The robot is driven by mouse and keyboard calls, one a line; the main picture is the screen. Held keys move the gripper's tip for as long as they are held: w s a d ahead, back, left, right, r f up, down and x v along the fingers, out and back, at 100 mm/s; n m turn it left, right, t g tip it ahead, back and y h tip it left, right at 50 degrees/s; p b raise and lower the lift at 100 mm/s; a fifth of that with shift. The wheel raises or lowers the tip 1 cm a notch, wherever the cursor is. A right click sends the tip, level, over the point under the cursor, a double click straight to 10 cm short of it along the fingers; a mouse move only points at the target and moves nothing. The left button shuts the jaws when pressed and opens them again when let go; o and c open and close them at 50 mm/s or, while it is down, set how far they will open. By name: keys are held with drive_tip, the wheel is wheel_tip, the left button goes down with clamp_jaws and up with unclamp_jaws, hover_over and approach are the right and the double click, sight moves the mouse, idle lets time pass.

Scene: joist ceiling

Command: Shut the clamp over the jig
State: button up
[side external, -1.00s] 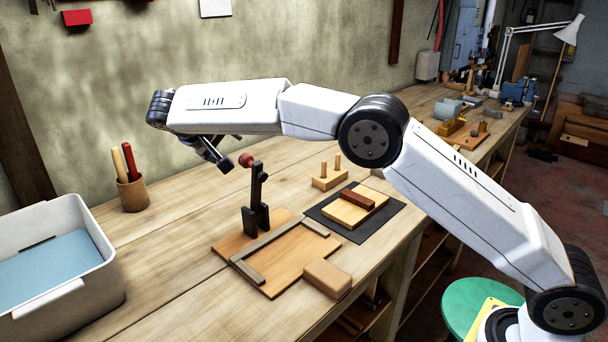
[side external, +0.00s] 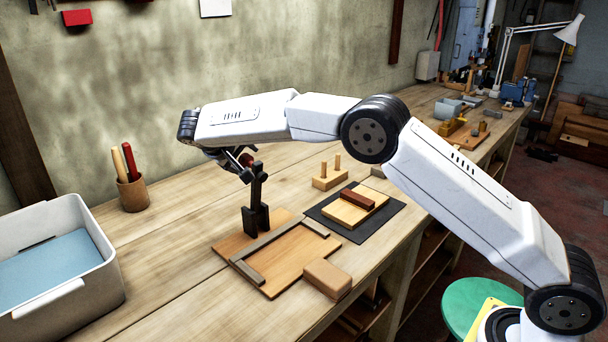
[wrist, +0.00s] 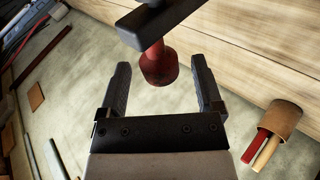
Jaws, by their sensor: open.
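The clamp (side external: 257,205) is black and stands upright at the back left of the jig (side external: 288,264), a wooden board with raised fences. The clamp's arm points up, with a red knob (side external: 246,160) at its top. My gripper (side external: 245,168) is open at the knob, from the far left side. In the wrist view the red knob (wrist: 158,66) shows between the two spread fingers, with gaps on both sides. The clamp's dark arm (wrist: 165,20) runs across the top of that view. In the side view my gripper partly hides the knob.
A tan block (side external: 327,279) sits at the jig's front right corner. A dark mat (side external: 385,222) holds a wooden plate with a dark red bar. A pegged block (side external: 330,180) stands behind it. A grey bin (side external: 100,262) and a pencil cup (side external: 133,195) are left.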

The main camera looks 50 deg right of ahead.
drive_tip(key=shift+d+f, duration=0.1)
drive_tip(key=shift+d, duration=0.1)
clamp_jaws()
